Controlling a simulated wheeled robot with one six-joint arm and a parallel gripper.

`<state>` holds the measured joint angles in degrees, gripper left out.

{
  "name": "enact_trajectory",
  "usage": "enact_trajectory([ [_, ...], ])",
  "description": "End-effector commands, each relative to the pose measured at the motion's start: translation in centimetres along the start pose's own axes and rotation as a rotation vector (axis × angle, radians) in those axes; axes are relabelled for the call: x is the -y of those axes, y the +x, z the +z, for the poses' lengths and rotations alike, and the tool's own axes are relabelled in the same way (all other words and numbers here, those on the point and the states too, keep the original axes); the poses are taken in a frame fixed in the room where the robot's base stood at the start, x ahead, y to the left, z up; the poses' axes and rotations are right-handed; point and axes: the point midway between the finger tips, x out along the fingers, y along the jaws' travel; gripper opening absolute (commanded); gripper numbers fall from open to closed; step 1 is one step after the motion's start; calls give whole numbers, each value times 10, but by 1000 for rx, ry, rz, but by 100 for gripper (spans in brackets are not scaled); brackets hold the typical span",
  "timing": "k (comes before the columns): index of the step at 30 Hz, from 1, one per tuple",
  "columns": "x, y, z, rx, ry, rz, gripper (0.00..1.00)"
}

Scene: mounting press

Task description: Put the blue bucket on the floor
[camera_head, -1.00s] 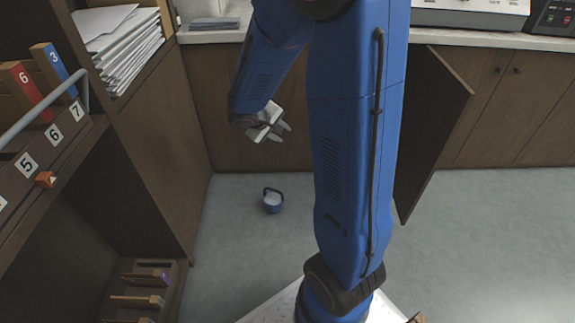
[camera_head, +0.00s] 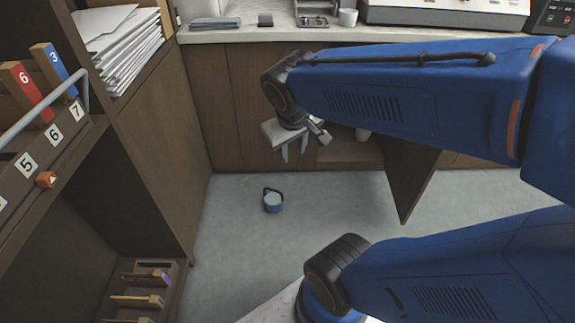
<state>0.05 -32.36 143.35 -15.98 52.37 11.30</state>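The blue bucket (camera_head: 273,203) is small, with a dark handle and pale contents or a pale inside. It stands on the grey floor (camera_head: 335,205) in front of the brown cabinets. My gripper (camera_head: 294,150) is above and slightly right of the bucket in the picture, apart from it. Its two fingers point down with a gap between them, and nothing shows between them. My blue arm hides part of the cabinets and the counter edge.
A shelf unit with numbered slots (camera_head: 50,150) is at left. The counter (camera_head: 225,35) runs along the back. Floor around the bucket is clear.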

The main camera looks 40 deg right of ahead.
Motion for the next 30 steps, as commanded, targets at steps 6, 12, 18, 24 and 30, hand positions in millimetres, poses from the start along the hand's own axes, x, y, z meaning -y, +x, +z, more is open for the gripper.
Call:
enact_trajectory([
  [6,27,-32,32,-64,-4,-138,30],
  [12,42,-46,48,-97,-14,-210,30],
  [18,45,-49,50,-103,-18,-223,30],
  [24,45,-48,50,-102,-17,-222,30],
  [30,45,-48,50,-102,-17,-221,30],
])
